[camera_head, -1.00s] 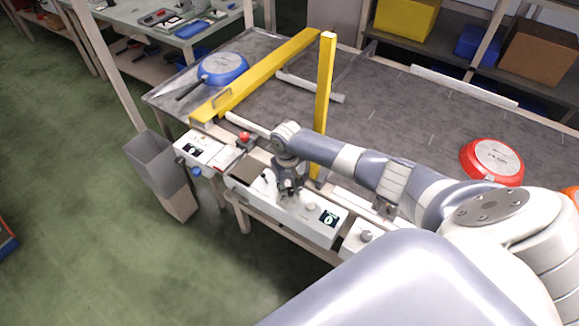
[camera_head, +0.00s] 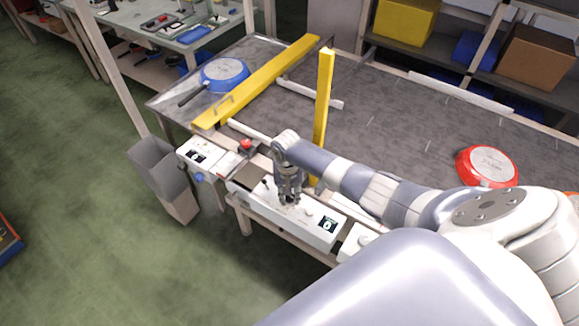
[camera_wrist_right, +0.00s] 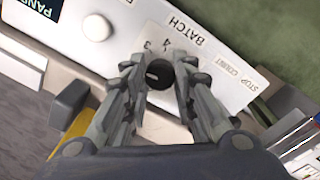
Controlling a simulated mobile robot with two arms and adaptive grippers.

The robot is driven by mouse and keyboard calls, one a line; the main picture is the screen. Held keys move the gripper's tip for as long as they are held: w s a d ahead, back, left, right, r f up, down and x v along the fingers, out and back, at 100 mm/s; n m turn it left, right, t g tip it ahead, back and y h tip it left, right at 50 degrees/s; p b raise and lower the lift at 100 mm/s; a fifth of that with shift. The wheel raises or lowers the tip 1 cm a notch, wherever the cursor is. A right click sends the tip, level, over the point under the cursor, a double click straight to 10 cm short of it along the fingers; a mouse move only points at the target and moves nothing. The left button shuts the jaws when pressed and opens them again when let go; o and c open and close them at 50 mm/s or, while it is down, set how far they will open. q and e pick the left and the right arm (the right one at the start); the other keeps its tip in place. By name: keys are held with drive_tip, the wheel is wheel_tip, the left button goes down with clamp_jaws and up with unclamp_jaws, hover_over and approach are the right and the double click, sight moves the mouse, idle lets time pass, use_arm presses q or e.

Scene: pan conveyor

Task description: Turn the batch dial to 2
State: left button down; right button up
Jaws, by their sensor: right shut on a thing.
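The batch dial (camera_wrist_right: 160,74) is a small round black knob with a light mark, on a white control panel (camera_wrist_right: 205,45). In the right wrist view it sits between the fingertips of my right gripper (camera_wrist_right: 159,77), which is shut on it. The word BATCH and the numerals 3 and 4 show beside the dial; the other numerals are hidden by the fingers. In the head view my right gripper (camera_head: 289,200) points down onto the panel (camera_head: 308,226), and the dial is hidden there. My left gripper is not in view.
A white round knob (camera_wrist_right: 97,27) and a STOP COUNT label (camera_wrist_right: 237,76) are on the same panel. A yellow post (camera_head: 323,105) stands behind my right arm. The conveyor (camera_head: 400,120) carries blue (camera_head: 222,73) and red (camera_head: 487,166) pans.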

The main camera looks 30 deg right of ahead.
sight(288, 197)
drive_tip(key=o, duration=1.1)
wheel_tip(288, 197, up, 12)
drive_tip(key=shift+w+a, duration=0.15)
idle(0.3)
